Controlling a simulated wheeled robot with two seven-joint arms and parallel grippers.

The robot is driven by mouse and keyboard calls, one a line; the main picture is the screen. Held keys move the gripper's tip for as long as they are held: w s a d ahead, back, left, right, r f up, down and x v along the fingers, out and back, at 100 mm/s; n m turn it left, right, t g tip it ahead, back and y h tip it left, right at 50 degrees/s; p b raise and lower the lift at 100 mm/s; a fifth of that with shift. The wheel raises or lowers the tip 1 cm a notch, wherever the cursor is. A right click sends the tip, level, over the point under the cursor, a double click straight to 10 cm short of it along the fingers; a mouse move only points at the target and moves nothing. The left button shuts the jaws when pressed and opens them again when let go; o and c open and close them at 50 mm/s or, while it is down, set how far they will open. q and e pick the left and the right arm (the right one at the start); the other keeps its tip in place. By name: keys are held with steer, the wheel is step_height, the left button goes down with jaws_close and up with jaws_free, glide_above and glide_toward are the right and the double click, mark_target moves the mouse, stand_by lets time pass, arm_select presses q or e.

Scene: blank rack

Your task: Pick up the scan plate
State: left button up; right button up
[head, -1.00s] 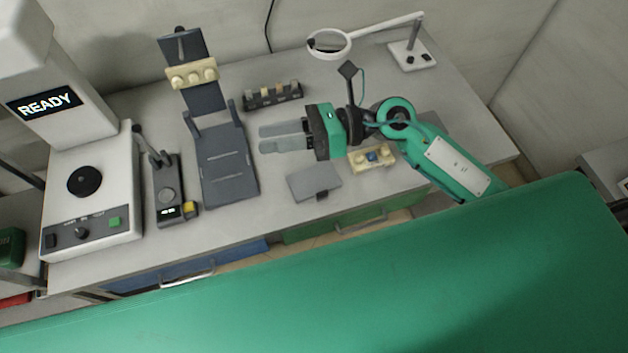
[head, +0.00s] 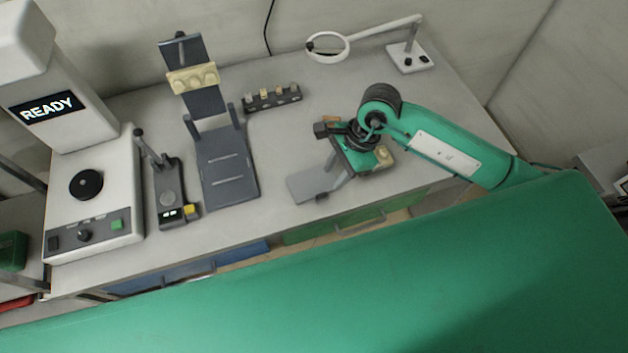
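The scan plate appears to be the flat grey plate (head: 306,186) with a small dark tab at its front edge, lying on the bench right of the middle. My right gripper (head: 332,173) points down at the plate's right side, its grey fingers apart. The fingers cover part of the plate's right end. I cannot tell whether they touch it, and nothing shows held between them. My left gripper is not in view.
A cream model piece (head: 385,155) is partly hidden behind my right gripper. A dark stand (head: 228,175), a small rack of blanks (head: 272,97) and a magnifier lamp (head: 328,46) are nearby. The READY machine (head: 85,215) and a small device (head: 167,198) stand left.

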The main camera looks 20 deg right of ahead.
mark_target(322, 195)
steer(key=x, duration=0.2)
steer(key=shift+a+f, duration=0.2)
steer(key=shift+f, duration=0.1)
steer(key=p+x, duration=0.2)
steer(key=x, duration=0.2)
steer(key=shift+p, duration=0.3)
steer(key=shift+a+f, duration=0.15)
steer(key=shift+f, duration=0.45)
jaws_close()
